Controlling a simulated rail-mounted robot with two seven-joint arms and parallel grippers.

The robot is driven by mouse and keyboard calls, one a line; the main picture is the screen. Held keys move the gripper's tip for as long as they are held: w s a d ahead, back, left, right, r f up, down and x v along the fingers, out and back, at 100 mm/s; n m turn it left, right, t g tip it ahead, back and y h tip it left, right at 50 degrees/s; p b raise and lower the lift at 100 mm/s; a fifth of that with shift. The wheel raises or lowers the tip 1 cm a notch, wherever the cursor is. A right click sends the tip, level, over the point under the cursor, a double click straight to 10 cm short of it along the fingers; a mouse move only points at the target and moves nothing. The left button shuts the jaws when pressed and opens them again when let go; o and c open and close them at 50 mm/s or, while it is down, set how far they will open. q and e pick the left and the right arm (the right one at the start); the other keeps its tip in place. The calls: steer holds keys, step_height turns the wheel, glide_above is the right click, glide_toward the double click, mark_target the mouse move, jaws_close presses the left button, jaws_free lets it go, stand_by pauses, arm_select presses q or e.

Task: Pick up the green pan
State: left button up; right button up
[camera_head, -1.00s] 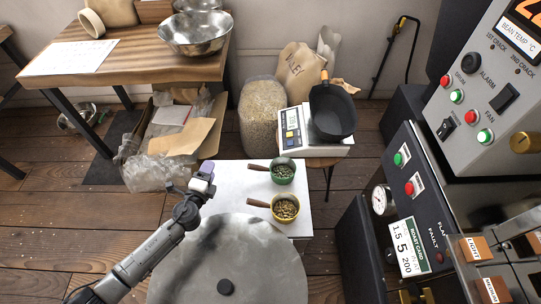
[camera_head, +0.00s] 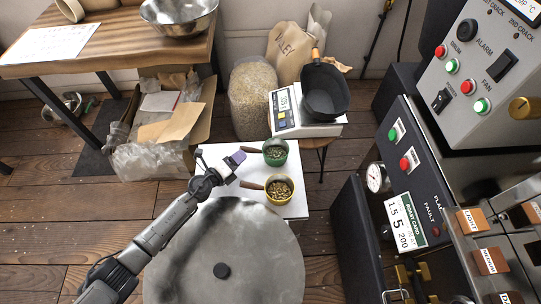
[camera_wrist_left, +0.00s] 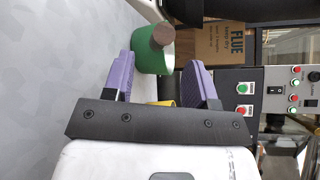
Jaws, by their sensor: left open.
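The green pan (camera_head: 277,163), a small round pan with beans in it and a brown handle (camera_head: 249,149) pointing left, stands on the white table top in the head view. My left gripper (camera_head: 238,158) is open and empty, just left of the pan by its handle. In the left wrist view, the green pan (camera_wrist_left: 153,63) shows between the purple fingertips, with the round brown handle end facing the camera. Whether the fingers touch the handle cannot be told. My right gripper is not in view.
A yellow pan (camera_head: 281,201) with beans and a brown handle sits just in front of the green pan. A large round grey metal disc (camera_head: 190,250) fills the front. A scale (camera_head: 285,122) carrying a black pan (camera_head: 322,95) stands behind. The roaster panel (camera_head: 405,150) is right.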

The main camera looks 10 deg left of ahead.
mark_target(249, 149)
arm_select(q)
steer(key=shift+b+x, duration=1.3)
steer(key=shift+x, duration=1.4)
steer(key=shift+w, duration=0.45)
steer(key=shift+s, duration=0.1)
steer(key=shift+c, duration=0.2)
steer(key=c, duration=0.6)
jaws_close()
